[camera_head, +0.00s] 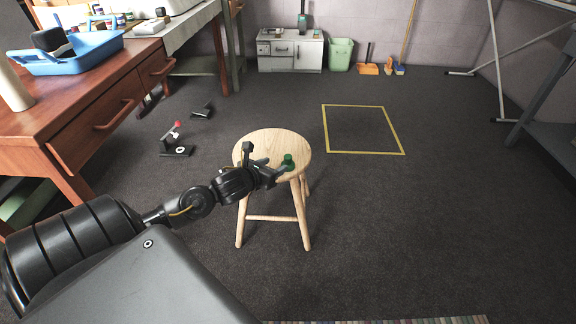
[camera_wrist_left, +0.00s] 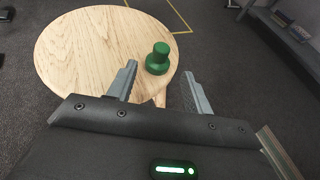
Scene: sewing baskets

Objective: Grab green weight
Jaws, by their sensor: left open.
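The green weight (camera_head: 288,160) stands upright on the right part of the round wooden stool's seat (camera_head: 262,141). It is a small knobbed piece with a wide base. In the left wrist view the green weight (camera_wrist_left: 158,59) sits near the seat's edge, ahead of and between the two fingers. My left gripper (camera_head: 267,163) is over the stool, just left of the weight. In the left wrist view my left gripper (camera_wrist_left: 160,88) is open and empty, its grey fingers apart on either side of the weight's line. My right gripper is not in view.
A wooden desk (camera_head: 120,88) with a blue tray (camera_head: 68,54) stands at the left. Small black objects (camera_head: 177,150) lie on the floor. A yellow taped square (camera_head: 363,129) marks the floor beyond the stool. The floor right of the stool is clear.

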